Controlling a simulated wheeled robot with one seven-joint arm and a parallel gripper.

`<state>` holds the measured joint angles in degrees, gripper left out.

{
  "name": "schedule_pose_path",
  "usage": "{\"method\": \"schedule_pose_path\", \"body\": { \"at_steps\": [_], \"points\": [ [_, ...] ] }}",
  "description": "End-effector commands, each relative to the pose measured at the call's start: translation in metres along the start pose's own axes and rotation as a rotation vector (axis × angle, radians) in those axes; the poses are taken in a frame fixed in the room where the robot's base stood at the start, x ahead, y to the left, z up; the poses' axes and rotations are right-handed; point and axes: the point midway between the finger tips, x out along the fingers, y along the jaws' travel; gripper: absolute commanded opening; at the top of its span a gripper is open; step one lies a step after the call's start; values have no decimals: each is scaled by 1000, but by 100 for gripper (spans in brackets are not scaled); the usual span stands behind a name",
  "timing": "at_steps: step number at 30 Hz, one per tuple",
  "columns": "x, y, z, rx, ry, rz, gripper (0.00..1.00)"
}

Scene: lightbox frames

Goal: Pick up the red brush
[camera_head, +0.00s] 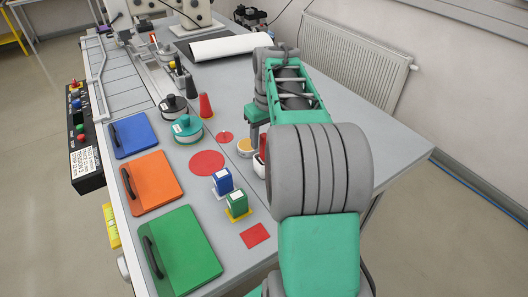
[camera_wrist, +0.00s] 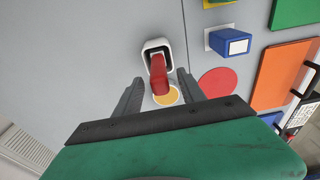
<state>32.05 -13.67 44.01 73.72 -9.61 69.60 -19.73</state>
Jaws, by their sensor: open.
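A red handle (camera_wrist: 159,75), likely the red brush, stands in a white holder (camera_wrist: 155,52) in the wrist view. Its lower end and any bristles are hidden in the holder. My gripper (camera_wrist: 161,77) is open, with one dark finger on each side of the red handle and space between finger and handle on both sides. I cannot tell how far the fingers reach down along it. In the head view, the white holder (camera_head: 259,168) shows only in part behind my arm, with a bit of red at its top.
A yellow disc (camera_head: 244,146) lies beside the holder. A blue block (camera_head: 223,181) and a green block (camera_head: 237,203) stand nearby on the grey table.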

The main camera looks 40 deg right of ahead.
Motion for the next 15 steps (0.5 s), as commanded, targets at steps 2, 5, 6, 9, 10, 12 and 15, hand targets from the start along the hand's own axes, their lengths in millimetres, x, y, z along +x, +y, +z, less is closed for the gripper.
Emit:
{"method": "schedule_pose_path", "body": {
  "at_steps": [2,5,6,9,10,12,15],
  "points": [
    [12,0,0,-1,-3,-2,47],
    [23,0,0,1,-1,0,47],
    [25,1,0,1,0,0,47],
    [26,1,0,2,0,1,47],
    [26,2,1,3,0,1,47],
    [26,2,1,3,0,1,45],
    [26,2,1,3,0,1,37]
  ]
}}
